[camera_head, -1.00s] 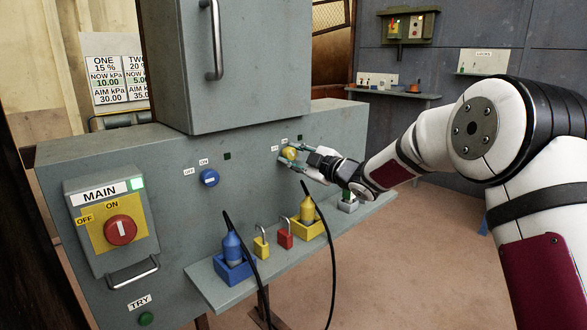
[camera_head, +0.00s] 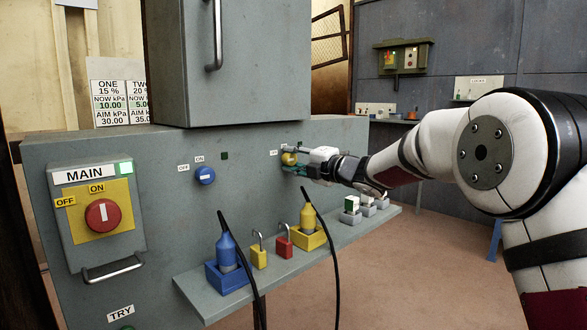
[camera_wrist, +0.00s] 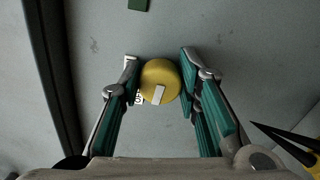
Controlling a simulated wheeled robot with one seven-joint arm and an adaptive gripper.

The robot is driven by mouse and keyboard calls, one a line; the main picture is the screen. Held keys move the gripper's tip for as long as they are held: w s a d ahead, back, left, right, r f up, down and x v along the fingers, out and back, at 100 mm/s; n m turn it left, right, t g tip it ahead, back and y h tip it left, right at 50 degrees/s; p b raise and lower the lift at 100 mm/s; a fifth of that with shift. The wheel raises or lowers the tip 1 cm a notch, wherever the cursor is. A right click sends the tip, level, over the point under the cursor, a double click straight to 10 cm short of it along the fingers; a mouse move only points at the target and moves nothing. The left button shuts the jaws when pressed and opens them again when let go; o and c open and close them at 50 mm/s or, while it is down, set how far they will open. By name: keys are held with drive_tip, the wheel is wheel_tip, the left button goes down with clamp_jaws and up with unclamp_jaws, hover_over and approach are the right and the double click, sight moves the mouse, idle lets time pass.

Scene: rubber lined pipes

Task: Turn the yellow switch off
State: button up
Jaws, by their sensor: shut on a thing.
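The yellow switch (camera_head: 289,158) is a round knob on the front of the grey cabinet, right of the blue switch. In the wrist view the yellow switch (camera_wrist: 160,82) sits between my two fingertips, with a pale pointer bar on its face, tilted slightly off vertical. My gripper (camera_head: 297,160) reaches it from the right, and its fingers (camera_wrist: 160,80) are shut around the knob's sides. Small OFF and ON labels (camera_head: 273,153) stand by the knob; one is partly hidden by a finger in the wrist view.
The blue switch (camera_head: 205,175) and the red MAIN switch (camera_head: 103,215) are to the left. Below, a shelf (camera_head: 200,294) holds a blue plug (camera_head: 227,252), a yellow plug (camera_head: 308,217), and yellow (camera_head: 259,256) and red (camera_head: 284,247) padlocks. Black cables hang in front.

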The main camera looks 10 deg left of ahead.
drive_tip(key=shift+f+n+b, duration=0.1)
drive_tip(key=shift+n+b, duration=0.2)
drive_tip(key=shift+n, duration=0.2)
drive_tip(key=o, duration=1.1)
drive_tip(key=shift+o, duration=0.2)
drive_tip(key=v, duration=1.2)
